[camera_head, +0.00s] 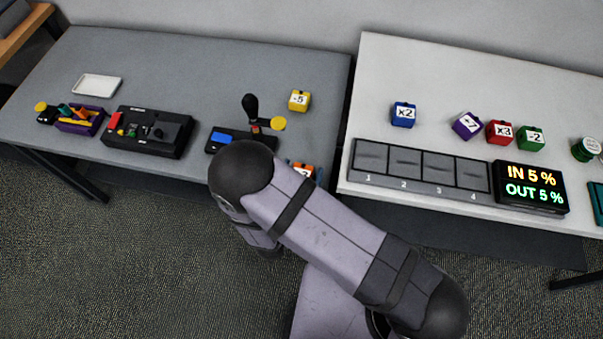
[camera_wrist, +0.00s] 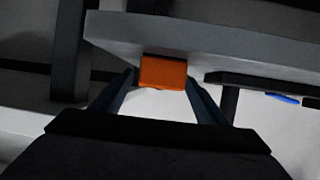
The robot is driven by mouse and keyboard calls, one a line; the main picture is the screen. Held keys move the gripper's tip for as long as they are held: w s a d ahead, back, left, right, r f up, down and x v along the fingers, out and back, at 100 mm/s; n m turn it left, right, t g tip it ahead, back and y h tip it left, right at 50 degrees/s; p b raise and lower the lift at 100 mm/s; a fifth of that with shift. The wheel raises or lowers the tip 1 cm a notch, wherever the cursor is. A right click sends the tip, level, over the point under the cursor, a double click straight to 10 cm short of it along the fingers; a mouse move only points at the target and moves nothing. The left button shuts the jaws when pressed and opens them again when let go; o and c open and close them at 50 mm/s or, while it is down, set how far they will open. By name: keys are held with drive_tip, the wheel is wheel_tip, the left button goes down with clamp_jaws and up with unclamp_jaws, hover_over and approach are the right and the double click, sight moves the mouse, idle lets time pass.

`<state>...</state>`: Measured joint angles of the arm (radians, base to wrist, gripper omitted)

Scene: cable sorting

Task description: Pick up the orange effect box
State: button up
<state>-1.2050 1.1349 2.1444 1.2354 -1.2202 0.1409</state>
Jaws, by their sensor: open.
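The orange effect box (camera_head: 302,169) sits near the front edge of the grey left table, its lower part hidden behind my arm. In the wrist view the orange box (camera_wrist: 163,72) shows as a plain orange face between the two fingertips. My gripper (camera_wrist: 160,76) is open, with one finger on each side of the box and the tips close to its side edges. I cannot tell whether either finger touches it. In the head view the gripper is mostly hidden behind my arm.
Left of the box is a dark device (camera_head: 233,140) with a blue panel, near a black-knobbed lever (camera_head: 251,106). A yellow box (camera_head: 299,100) stands behind. The white right table holds a slot tray (camera_head: 420,188), several coloured boxes and a display (camera_head: 531,188). A gap separates the tables.

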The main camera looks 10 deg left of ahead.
sight(302, 172)
drive_tip(key=shift+c, duration=0.7)
drive_tip(key=c, duration=1.1)
drive_tip(key=shift+r, duration=0.1)
drive_tip(key=shift+r, duration=4.9)
